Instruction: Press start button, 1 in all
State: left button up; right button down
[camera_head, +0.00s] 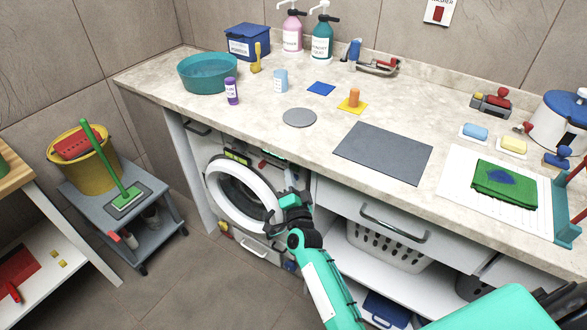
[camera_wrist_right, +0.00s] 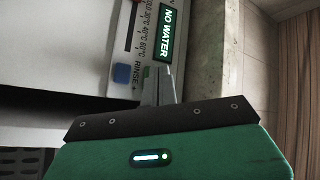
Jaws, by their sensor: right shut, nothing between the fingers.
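The washing machine (camera_head: 222,178) stands under the counter, with a large white-ringed round door (camera_head: 240,199) on its front. Its control panel (camera_head: 272,156) shows just under the counter edge, left of my right arm. My right gripper (camera_head: 286,198) is in front of the machine's right side. In the right wrist view its fingers (camera_wrist_right: 165,86) are shut and empty, close to the panel. A lit display (camera_wrist_right: 171,33) reads "NO WATER", and a blue square button (camera_wrist_right: 122,73) sits beside the word "RINSE". I cannot pick out a start button. My left gripper is not in view.
The counter edge (camera_head: 301,164) overhangs the panel. A drawer (camera_head: 400,222) with a bar handle and a laundry basket (camera_head: 385,248) are right of my arm. The floor before the machine is clear.

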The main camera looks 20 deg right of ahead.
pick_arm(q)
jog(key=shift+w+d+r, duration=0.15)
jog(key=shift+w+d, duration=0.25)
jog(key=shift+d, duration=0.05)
pick_arm(e)
jog(key=shift+w+d, duration=0.1)
jog(key=shift+d, duration=0.05)
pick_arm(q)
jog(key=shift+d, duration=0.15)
pick_arm(e)
jog(key=shift+w, duration=0.1)
